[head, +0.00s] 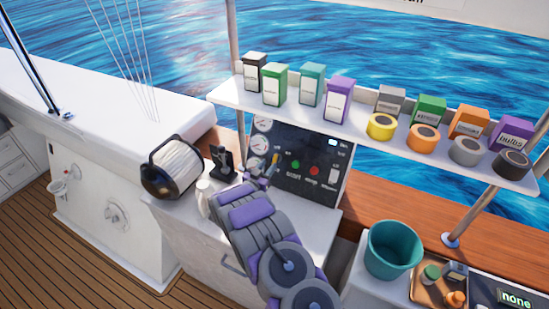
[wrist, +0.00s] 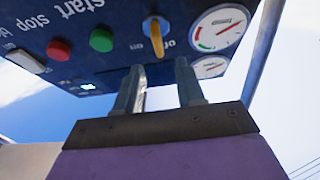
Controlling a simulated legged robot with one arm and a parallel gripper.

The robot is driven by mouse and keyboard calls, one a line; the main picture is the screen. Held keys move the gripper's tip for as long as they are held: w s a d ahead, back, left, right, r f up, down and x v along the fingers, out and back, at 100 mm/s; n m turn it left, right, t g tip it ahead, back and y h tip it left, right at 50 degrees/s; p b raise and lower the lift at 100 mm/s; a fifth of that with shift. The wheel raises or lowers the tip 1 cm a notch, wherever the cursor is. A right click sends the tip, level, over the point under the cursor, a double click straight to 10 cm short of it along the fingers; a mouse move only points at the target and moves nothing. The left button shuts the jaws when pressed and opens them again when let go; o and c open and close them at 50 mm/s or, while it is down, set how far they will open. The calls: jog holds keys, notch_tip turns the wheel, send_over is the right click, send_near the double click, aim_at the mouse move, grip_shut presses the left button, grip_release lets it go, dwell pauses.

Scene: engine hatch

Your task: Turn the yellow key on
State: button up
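The yellow key (wrist: 156,37) sits in the dark control panel (wrist: 120,60). In the wrist view, which shows the panel upside down, it stands roughly upright beside partly readable lettering. In the head view the key (head: 275,158) is a small yellow spot just beyond my gripper (head: 264,172). In the wrist view my gripper (wrist: 159,68) is open, with a clear gap between its two fingers. The key lies ahead of this gap, and nothing is held. I cannot tell whether a fingertip touches the panel.
A green button (wrist: 101,39), a red button (wrist: 59,49) and gauges (wrist: 217,29) flank the key. A shelf (head: 360,128) with boxes and tape rolls overhangs the panel. A black-and-white roll (head: 173,167) and a white bottle (head: 204,198) stand left of my arm.

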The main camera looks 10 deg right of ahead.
aim_at(274, 157)
jog(key=x, duration=0.7)
jog(key=shift+w+b, duration=0.15)
jog(key=shift+b, duration=0.25)
grip_shut()
